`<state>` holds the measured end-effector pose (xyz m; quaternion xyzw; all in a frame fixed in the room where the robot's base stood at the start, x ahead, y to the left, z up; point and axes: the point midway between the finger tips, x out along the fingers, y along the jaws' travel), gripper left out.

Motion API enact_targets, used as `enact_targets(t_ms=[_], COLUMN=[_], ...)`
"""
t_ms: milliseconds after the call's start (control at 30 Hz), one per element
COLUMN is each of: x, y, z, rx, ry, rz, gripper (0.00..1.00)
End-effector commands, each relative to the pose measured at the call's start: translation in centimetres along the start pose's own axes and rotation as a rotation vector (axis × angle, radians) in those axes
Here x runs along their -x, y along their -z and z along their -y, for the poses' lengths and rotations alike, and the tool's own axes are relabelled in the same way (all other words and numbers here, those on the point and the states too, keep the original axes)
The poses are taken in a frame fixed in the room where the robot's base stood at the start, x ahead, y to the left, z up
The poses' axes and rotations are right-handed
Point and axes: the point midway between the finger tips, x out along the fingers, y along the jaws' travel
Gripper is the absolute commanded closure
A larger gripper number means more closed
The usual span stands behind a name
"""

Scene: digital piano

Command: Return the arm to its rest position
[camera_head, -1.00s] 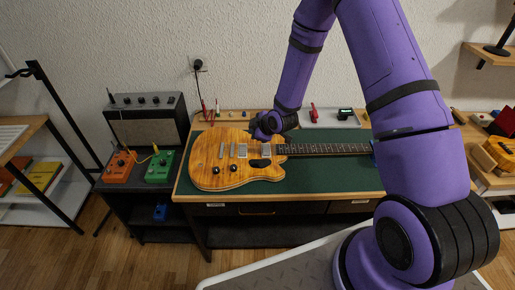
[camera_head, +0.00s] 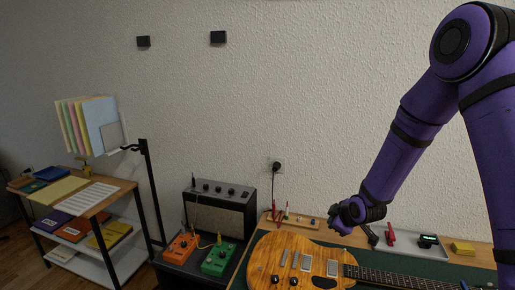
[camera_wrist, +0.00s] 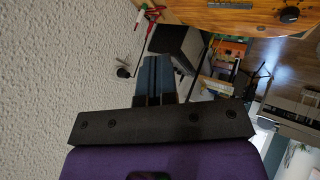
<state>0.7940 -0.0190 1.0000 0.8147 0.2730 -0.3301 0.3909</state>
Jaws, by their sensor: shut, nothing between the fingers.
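My purple arm reaches down from the upper right in the head view. My gripper (camera_head: 338,217) is above the workbench, over the back part near the guitar body, and is small and dark there. In the wrist view my gripper (camera_wrist: 156,78) has its two dark fingers together, shut with nothing between them. The orange wooden guitar (camera_head: 262,262) lies on the green mat (camera_head: 430,267) and is cut off by the lower edge. The gripper looks apart from it.
An amplifier (camera_head: 220,207) stands left of the bench, with an orange pedal (camera_head: 180,246) and a green pedal (camera_head: 218,259) before it. A shelf rack (camera_head: 113,213) stands far left. Red-handled tools (camera_head: 277,214) are at the bench's back, close to the wall (camera_head: 300,90).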

Motion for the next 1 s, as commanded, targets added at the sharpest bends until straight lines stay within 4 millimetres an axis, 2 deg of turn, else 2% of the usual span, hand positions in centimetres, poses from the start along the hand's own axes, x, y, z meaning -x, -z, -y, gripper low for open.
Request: enact_targets(t_ms=[33, 200, 500, 767, 1000], x=[1.8, 7.2, 17.1, 25.7, 33.3], y=[0.6, 1.7, 2.8, 3.1, 2.6], z=[-0.9, -2.7, -4.0, -3.3, -1.2], rx=[-0.018, -0.101, -0.273, -0.439, -0.603], ry=[-0.010, -0.023, -0.051, -0.074, -0.086], rz=[0.014, 0.073, 0.161, 0.218, 0.256], gripper=[1.00, 1.00, 1.00, 1.00, 1.00])
